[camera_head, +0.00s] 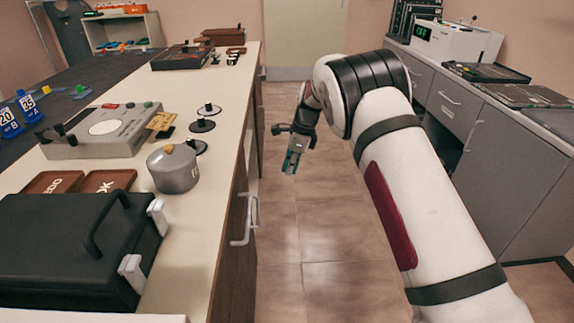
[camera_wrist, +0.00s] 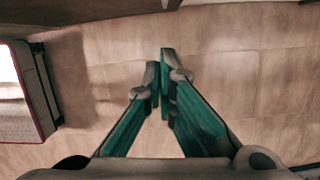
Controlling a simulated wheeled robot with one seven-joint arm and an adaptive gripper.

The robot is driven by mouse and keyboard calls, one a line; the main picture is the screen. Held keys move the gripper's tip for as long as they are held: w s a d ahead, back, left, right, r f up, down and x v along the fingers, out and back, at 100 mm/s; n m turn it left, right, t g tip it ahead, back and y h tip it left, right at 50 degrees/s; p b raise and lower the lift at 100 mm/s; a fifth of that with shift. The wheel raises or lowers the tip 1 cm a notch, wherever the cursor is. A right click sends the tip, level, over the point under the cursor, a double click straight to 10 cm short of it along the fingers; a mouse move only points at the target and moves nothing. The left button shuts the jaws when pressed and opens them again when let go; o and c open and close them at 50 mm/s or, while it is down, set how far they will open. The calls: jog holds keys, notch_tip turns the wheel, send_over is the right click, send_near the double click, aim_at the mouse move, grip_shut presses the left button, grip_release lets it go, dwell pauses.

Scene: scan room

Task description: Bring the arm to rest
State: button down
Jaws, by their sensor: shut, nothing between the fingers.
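My arm is white with black bands and reaches forward over the aisle between two counters in the head view. My gripper (camera_head: 292,160) hangs at its far end, over the tiled floor and to the right of the left counter's edge. In the wrist view my gripper (camera_wrist: 160,85) shows two teal fingers with their tips together. It is shut and empty, with only floor tiles behind the fingers. Nothing touches it in either view.
The left counter (camera_head: 222,105) carries a black case (camera_head: 70,250), a grey pot (camera_head: 173,168), a grey device (camera_head: 100,130) and brown trays. A grey cabinet (camera_head: 455,140) stands on the right. The floor (camera_head: 300,240) between is clear. A door (camera_head: 305,35) is at the back.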

jog(key=s+d+r+n, duration=0.4)
jog(key=s+d+r, duration=0.2)
jog(key=s+r, duration=0.55)
jog(key=s+d+r+n, duration=0.4)
jog(key=s+d+r, duration=0.1)
jog(key=s+r, duration=0.7)
jog(key=s+d+r+n+h, duration=0.1)
jog(key=s+d+r+n, duration=0.15)
jog(key=s, duration=0.55)
jog(key=s+d+r+n, duration=0.1)
jog(key=s+d+n, duration=0.15)
jog(key=s, duration=0.55)
jog(key=s+d+f+n+h, duration=0.1)
jog(key=s+d+f+n, duration=0.15)
jog(key=s, duration=0.55)
jog(key=s+d+f+n+h, duration=0.1)
jog(key=s+f+n, duration=0.2)
jog(key=s, duration=0.4)
notch_tip(320, 180, up, 24)
jog(key=t+p, duration=0.4)
jog(key=p, duration=1.7)
jog(key=shift+s+a+p, duration=0.2)
jog(key=shift+s+p, duration=0.05)
jog(key=shift+p, duration=0.15)
jog(key=shift+f, duration=0.1)
